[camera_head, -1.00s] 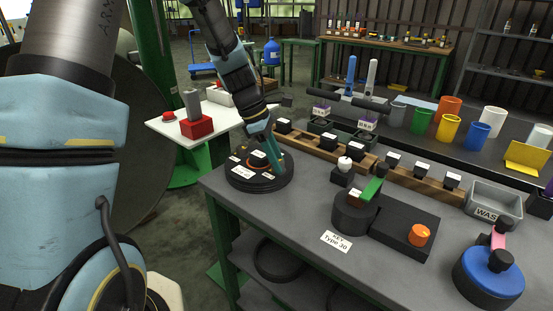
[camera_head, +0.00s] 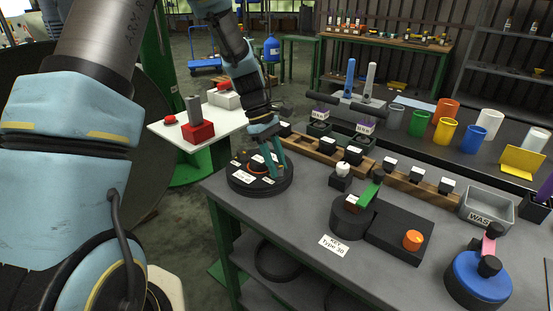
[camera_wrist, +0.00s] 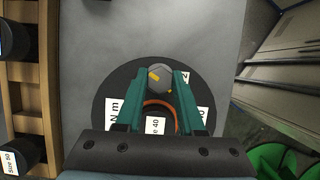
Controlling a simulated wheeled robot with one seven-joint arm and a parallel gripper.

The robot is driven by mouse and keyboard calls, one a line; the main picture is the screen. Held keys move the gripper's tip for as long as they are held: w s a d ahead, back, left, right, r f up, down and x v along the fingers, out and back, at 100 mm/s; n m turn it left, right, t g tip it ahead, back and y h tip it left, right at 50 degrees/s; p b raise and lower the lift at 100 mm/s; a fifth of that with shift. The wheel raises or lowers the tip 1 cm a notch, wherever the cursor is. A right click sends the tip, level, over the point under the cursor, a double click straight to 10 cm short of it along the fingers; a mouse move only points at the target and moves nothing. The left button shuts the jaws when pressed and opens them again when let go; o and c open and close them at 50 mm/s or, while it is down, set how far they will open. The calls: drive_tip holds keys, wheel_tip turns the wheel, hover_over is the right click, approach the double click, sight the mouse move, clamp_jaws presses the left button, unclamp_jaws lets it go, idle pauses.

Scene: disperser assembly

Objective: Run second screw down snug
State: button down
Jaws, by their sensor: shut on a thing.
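The round black disperser base (camera_head: 240,186) stands on the left corner of the grey bench, with white labels and an orange ring (camera_head: 257,167) on top. It also shows in the wrist view (camera_wrist: 103,92). My gripper (camera_head: 275,172) points down over the right part of this base. In the wrist view its two green fingers (camera_wrist: 161,82) are closed on a grey hex-headed screw (camera_wrist: 160,73) with small yellow marks, near the base's edge. The screw's shank and how deep it sits are hidden. I cannot make out another screw.
A wooden rack (camera_head: 325,149) with black, white-labelled blocks stands close behind the base. A black fixture with an orange knob (camera_head: 412,240), a grey waste bin (camera_head: 487,207) and a blue round device (camera_head: 478,278) are to the right. Bench between base and fixture is clear.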

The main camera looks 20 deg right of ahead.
drive_tip(key=m+y+p, duration=0.1)
drive_tip(key=m, duration=0.2)
drive_tip(key=shift+d+r+m, duration=0.1)
drive_tip(key=shift+m, duration=0.3)
drive_tip(key=m+y+p, duration=0.1)
drive_tip(key=m, duration=0.2)
drive_tip(key=shift+m+y, duration=0.3)
drive_tip(key=shift+y, duration=0.1)
drive_tip(key=m+y, duration=0.1)
drive_tip(key=m, duration=0.2)
drive_tip(key=m+y, duration=0.1)
drive_tip(key=m, duration=0.2)
drive_tip(key=shift+d, duration=0.15)
drive_tip(key=shift+m+t, duration=0.3)
drive_tip(key=shift+m, duration=0.1)
drive_tip(key=c, duration=0.5)
unclamp_jaws()
drive_tip(key=b+v, duration=0.2)
drive_tip(key=v, duration=0.8)
drive_tip(key=shift+w+d+r, duration=0.1)
drive_tip(key=shift+d+r, duration=0.15)
